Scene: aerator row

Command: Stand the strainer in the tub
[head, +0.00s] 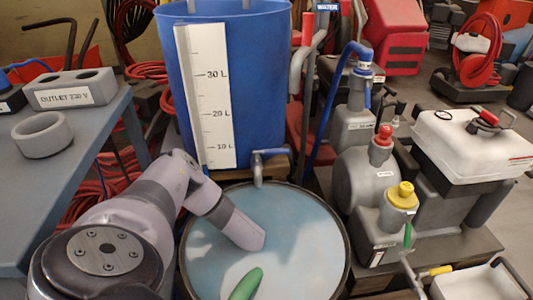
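The round tub (310,250) with a dark rim stands at the bottom centre and holds cloudy pale blue liquid. My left arm comes in from the left and its lower end dips into this liquid. The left gripper is hidden below the surface, so I cannot see its fingers or anything in them. A green rounded piece (246,284) shows in the tub near the bottom edge; I cannot tell whether it belongs to the strainer. No strainer can be clearly made out. My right gripper is not in view.
A blue tank (262,85) with a litre scale and a small tap (258,163) stand behind the tub. Grey bottles with a red cap (383,136) and a yellow cap (402,195) crowd its right. A grey ring (42,135) sits on the left table (75,195).

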